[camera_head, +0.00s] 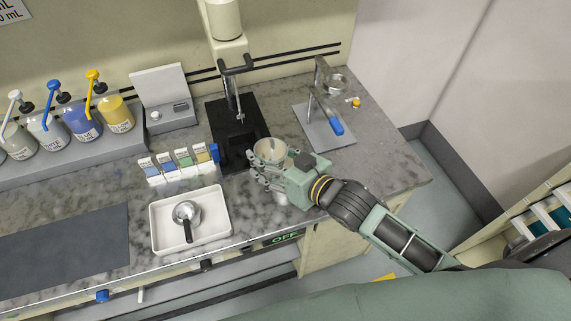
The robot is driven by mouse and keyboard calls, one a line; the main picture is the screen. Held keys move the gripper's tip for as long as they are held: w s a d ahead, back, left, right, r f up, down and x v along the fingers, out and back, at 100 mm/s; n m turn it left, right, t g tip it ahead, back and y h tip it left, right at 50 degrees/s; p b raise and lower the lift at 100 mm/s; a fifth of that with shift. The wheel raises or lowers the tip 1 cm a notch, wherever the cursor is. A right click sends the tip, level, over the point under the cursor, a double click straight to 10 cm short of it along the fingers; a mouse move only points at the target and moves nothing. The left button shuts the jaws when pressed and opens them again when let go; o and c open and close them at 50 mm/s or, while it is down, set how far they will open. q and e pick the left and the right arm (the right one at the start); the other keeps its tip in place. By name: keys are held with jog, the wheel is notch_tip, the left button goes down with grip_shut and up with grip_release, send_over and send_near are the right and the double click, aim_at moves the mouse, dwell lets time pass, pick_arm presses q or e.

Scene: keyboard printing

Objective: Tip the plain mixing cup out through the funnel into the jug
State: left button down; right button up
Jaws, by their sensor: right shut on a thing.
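My right gripper (262,172) is shut on a pale round cup (271,149), apparently the plain mixing cup. It holds the cup about upright, mouth up, at the front right of the black stand base. The fingers cover its lower part, and I cannot make out its contents. I cannot make out the jug for sure. My left gripper is out of view.
A white tray (222,232) holds a small metal pot (187,213) with a dark handle. Labelled packets (183,158) stand behind it. Pump bottles (82,123) line the back left. A grey plate (315,136) with a blue-ended tool lies right. The front right counter is clear.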

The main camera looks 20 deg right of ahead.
jog(key=shift+d+f+n, duration=0.15)
jog(key=shift+f+n, duration=0.15)
jog(key=shift+n, duration=0.3)
jog(key=shift+r, duration=0.15)
jog(key=shift+r, duration=0.9)
jog(key=shift+f, duration=0.15)
